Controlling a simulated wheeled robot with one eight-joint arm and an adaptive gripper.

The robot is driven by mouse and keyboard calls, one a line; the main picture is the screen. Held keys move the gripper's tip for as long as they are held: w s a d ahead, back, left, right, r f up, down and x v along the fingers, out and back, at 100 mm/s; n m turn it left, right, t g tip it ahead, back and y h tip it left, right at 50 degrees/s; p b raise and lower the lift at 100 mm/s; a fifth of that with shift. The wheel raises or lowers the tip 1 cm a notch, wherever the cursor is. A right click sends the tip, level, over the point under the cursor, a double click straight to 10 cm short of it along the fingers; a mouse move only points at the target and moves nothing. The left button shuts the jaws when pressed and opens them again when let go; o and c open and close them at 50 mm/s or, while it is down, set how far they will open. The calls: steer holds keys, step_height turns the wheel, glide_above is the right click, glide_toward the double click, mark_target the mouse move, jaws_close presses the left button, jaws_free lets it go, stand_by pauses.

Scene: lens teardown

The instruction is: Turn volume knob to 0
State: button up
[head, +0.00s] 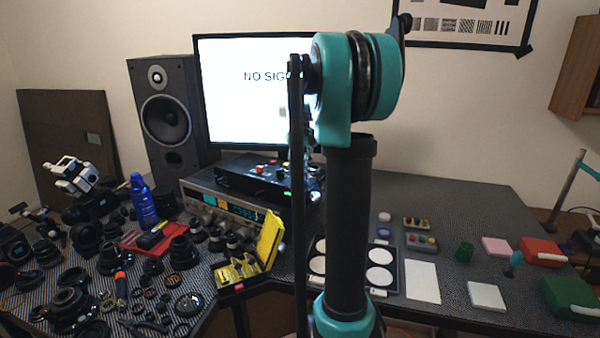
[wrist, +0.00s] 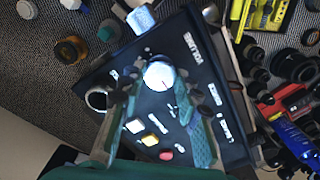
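The black control box (wrist: 205,75) fills the middle of the wrist view, with a "VOLUME" label along its upper right part. A round silver-white knob (wrist: 159,75) stands on its face below and left of that label. My gripper (wrist: 157,92) is open, with one finger on each side of this knob. The fingers look apart from it, though contact is hard to judge. No pointer mark on the knob is readable. In the head view the box (head: 248,182) sits on a silver receiver (head: 205,199); my arm hides part of its right side and the gripper is unclear.
White, yellow and red buttons (wrist: 150,140) lie below the knob, and a dark ring (wrist: 97,98) is to its left. A monitor (head: 240,75) stands behind the box. A yellow case (head: 268,240) and many lens parts crowd the table in front and left.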

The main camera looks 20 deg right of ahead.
mark_target(300, 175)
steer(key=o, duration=0.4)
steer(key=shift+o, duration=0.2)
step_height(300, 175, up, 12)
stand_by(0.4)
stand_by(0.3)
